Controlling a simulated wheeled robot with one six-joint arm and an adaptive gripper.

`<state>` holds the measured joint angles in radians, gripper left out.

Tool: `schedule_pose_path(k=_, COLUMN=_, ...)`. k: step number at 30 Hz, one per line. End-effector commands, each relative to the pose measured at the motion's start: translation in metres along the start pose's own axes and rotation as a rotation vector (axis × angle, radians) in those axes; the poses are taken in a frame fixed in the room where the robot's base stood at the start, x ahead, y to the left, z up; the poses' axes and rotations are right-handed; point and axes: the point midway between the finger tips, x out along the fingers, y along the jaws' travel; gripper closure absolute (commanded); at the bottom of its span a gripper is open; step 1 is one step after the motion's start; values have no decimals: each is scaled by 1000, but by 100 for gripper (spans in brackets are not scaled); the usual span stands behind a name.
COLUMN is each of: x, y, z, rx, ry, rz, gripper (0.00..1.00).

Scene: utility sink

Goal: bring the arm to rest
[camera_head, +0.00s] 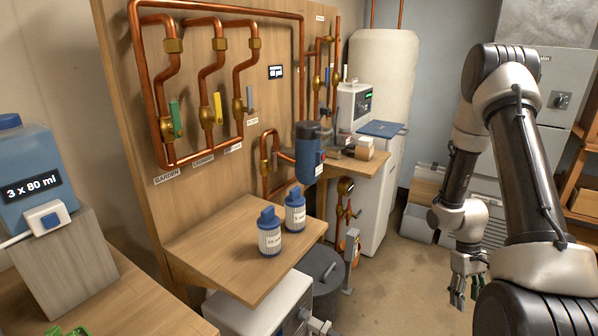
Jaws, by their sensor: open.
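My arm (521,140) stands folded at the right side of the head view. Its upper part is raised and bent, and its wrist hangs down to the left of the nearer link. My gripper (466,290) points down toward the floor, clear of the shelf and the benches. It is open, and nothing shows between its fingers. My own arm link covers part of the view to its right.
A wooden shelf (205,245) holds two blue-and-white filter cartridges (270,236). Copper pipes with coloured valve levers run over the wooden panel (130,85). A blue tank (22,165) stands at left. Bare floor (400,285) lies between shelf and gripper.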

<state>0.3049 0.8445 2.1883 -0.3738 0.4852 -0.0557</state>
Motion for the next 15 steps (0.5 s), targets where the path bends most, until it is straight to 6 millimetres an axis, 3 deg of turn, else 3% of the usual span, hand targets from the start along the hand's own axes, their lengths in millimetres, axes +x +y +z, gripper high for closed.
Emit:
schedule_pose_path(k=1, x=-34, y=-4, z=13, rx=32, ry=5, rz=9, gripper=47)
schedule_pose_path(k=6, x=-122, y=-28, z=67, rx=137, ry=14, rz=3, gripper=47)
schedule_pose_path(k=9, x=-164, y=-48, z=100, rx=180, ry=42, rz=-8, gripper=47)
schedule_pose_path(k=15, x=-228, y=-88, z=162, rx=227, ry=151, rz=-40, gripper=47)
